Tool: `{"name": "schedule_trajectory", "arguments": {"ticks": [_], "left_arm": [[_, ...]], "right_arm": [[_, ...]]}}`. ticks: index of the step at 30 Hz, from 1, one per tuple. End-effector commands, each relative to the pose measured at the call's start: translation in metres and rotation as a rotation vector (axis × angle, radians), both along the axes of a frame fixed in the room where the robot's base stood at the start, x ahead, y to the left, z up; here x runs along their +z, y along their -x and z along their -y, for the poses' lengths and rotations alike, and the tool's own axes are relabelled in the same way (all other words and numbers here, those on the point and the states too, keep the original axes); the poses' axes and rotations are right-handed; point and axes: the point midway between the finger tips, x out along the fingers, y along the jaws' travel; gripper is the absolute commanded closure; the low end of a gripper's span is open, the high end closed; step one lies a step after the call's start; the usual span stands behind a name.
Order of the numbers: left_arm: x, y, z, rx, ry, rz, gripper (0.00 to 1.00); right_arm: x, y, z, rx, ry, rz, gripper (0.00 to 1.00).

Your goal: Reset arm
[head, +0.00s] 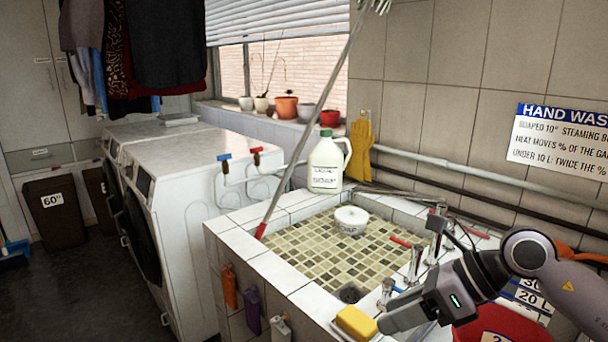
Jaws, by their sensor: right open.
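My right gripper (392,318) is in the head view at the lower right, at the end of my right arm, which comes in from the right edge. It is open, and I see nothing held in it. It is over the right front rim of the tiled sink (258,262), close to a yellow sponge (356,322) on a white dish. I cannot tell whether it touches the sponge. My left gripper is not in the picture.
A white bowl (351,219) sits in the sink basin. Taps (415,262) stand along its right side, near my arm. A red bucket (500,325) is below my arm. A white jug (327,163) and a leaning pole (312,125) stand at the back.

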Motion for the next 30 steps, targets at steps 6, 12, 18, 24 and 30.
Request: {"name": "schedule_trajectory", "arguments": {"ticks": [6, 12, 18, 24, 30], "left_arm": [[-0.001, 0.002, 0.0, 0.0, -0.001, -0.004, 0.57], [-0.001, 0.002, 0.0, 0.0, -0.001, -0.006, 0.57], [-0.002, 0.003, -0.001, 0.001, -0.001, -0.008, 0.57], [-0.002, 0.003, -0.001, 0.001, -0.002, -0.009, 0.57], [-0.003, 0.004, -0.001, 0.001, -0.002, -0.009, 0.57]], "right_arm": [[0.041, 0.024, -0.076, -0.048, -0.567, -0.069, 0.51], [0.086, 0.025, -0.085, -0.23, -1.058, -0.201, 0.51], [0.1, 0.009, -0.049, -0.535, -1.49, -0.389, 0.51], [0.062, -0.004, 0.007, -0.958, -1.821, -0.616, 0.51], [-0.02, 0.011, 0.057, -1.485, -2.009, -0.865, 0.51]]}}
